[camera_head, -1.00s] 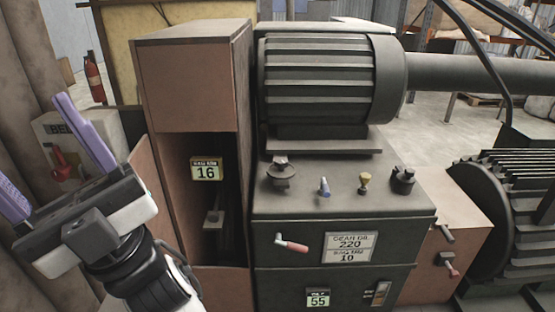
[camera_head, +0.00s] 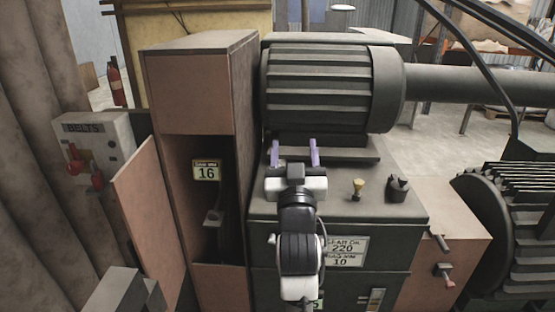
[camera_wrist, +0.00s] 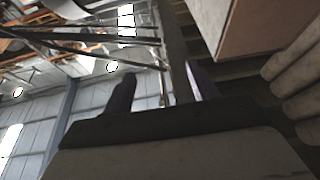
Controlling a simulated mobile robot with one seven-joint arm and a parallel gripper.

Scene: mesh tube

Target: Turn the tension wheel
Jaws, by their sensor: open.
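My gripper (camera_head: 294,150) is in front of the grey machine in the head view, over the left part of its top panel. Its two purple fingers point up and stand apart with nothing between them. In the wrist view the fingers (camera_wrist: 162,90) also stand apart and empty. No part is clearly marked as the tension wheel. A dark round knob (camera_head: 398,188) and a small yellow-topped knob (camera_head: 357,187) show on the panel, right of my gripper. My gripper and arm hide the panel's left part. A dark lever-like part (camera_head: 213,218) sits inside the open brown cabinet.
A ribbed motor (camera_head: 330,88) sits above and behind my gripper. The brown cabinet (camera_head: 200,95) stands left, its door (camera_head: 150,215) open. A "BELTS" box (camera_head: 95,145) with red handles is at far left. A brown box (camera_head: 445,225) with two handles stands right.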

